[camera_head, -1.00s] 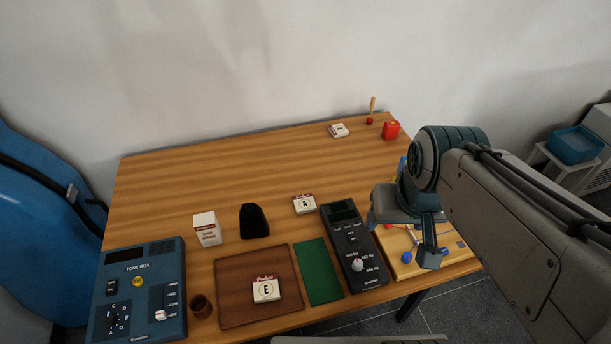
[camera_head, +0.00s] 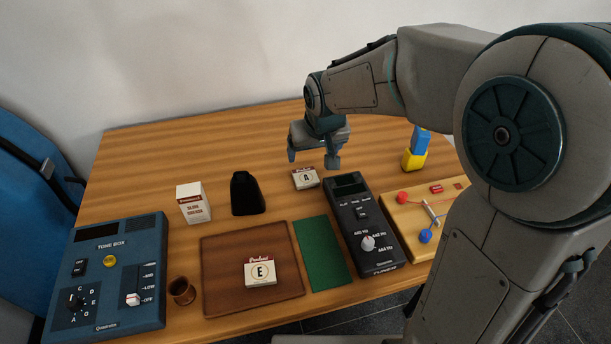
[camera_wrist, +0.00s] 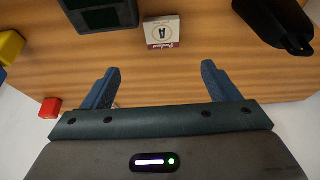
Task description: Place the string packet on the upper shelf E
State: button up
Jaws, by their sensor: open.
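A small white packet marked E (camera_head: 260,272) with a red label lies flat on the brown board (camera_head: 225,296) at the table's front. A like packet marked A (camera_head: 305,178) lies on the bare wood behind the black tuner; it also shows in the wrist view (camera_wrist: 162,32), ahead of the fingers. My gripper (camera_head: 315,158) is open and empty, above the table just behind packet A. In the wrist view its two fingers (camera_wrist: 160,82) are spread wide with nothing between them. I see no shelf in these frames.
The blue tone box (camera_head: 112,280), brown cup (camera_head: 182,290), white carton (camera_head: 193,203) and black pouch (camera_head: 247,194) stand left. Blue and yellow blocks (camera_head: 414,158) stand behind the tray. The back left table is clear.

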send_over(305, 176)
jog(key=s+d, duration=0.1)
jog(key=s, duration=0.1)
jog(key=f, duration=0.7)
jog(key=shift+s+d+f+b, duration=0.1)
jog(key=shift+s+d+b, duration=0.1)
jog(key=shift+b, duration=0.2)
jog(key=shift+a+x, duration=0.1)
jog(key=shift+x, duration=1.2)
jog(key=shift+a+x, duration=0.15)
jog(key=shift+x, duration=1.15)
jog(key=shift+s, duration=0.15)
jog(key=c, duration=1.1)
jog(key=shift+c, duration=0.2)
